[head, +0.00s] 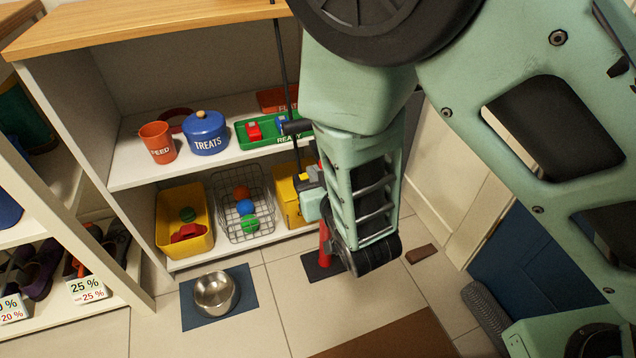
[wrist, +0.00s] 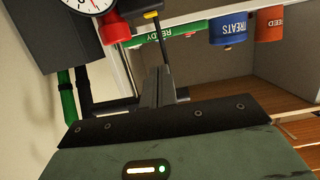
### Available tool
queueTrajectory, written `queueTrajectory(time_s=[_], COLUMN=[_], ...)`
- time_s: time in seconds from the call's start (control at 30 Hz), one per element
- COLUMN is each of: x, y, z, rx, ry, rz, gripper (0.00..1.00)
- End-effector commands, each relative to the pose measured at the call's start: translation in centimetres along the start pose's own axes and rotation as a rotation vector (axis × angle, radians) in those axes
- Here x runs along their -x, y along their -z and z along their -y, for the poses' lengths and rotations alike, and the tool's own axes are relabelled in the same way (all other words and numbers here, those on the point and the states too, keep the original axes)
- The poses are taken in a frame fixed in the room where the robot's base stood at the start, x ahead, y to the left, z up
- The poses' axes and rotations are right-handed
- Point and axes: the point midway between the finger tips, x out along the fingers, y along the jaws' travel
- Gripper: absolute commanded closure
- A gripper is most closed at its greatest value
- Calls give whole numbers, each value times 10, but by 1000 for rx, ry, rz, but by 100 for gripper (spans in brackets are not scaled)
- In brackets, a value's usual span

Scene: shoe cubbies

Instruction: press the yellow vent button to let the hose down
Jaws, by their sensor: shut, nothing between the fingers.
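The yellow vent button (wrist: 151,14) shows small at the top of the wrist view, beside a red knob (wrist: 115,28) and near a white dial gauge (wrist: 90,4) cut off by the frame. My gripper (wrist: 158,76) is shut and empty; its fingers point up the picture toward the button, with a visible gap. A thin black rod (wrist: 164,40) stands just behind the fingers. A green hose (wrist: 67,98) hangs at the left. In the head view, a small yellow patch (head: 305,178) shows beside my arm, which hides most of the fixture.
The cubby (head: 130,178) holds a blue treats pot (head: 206,133), an orange feed cup (head: 157,142), a green tray (head: 252,142), a yellow bin (head: 170,235) and a wire basket (head: 233,228). A steel bowl (head: 215,292) sits on a blue mat (head: 190,314).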

Motion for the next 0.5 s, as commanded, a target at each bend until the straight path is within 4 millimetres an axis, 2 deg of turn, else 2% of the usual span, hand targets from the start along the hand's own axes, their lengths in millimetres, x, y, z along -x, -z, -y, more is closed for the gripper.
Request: queueTrajectory(time_s=[0.03,0.3,0.4,0.5], x=[-13,-67,-69,-71], y=[-3,-3,-24,-33], z=[-1,-1,0,0], rx=[-1,1,5,3], ry=[-1,-1,1,1], rz=[-4,-2,3,2], gripper=[100,100,100,100])
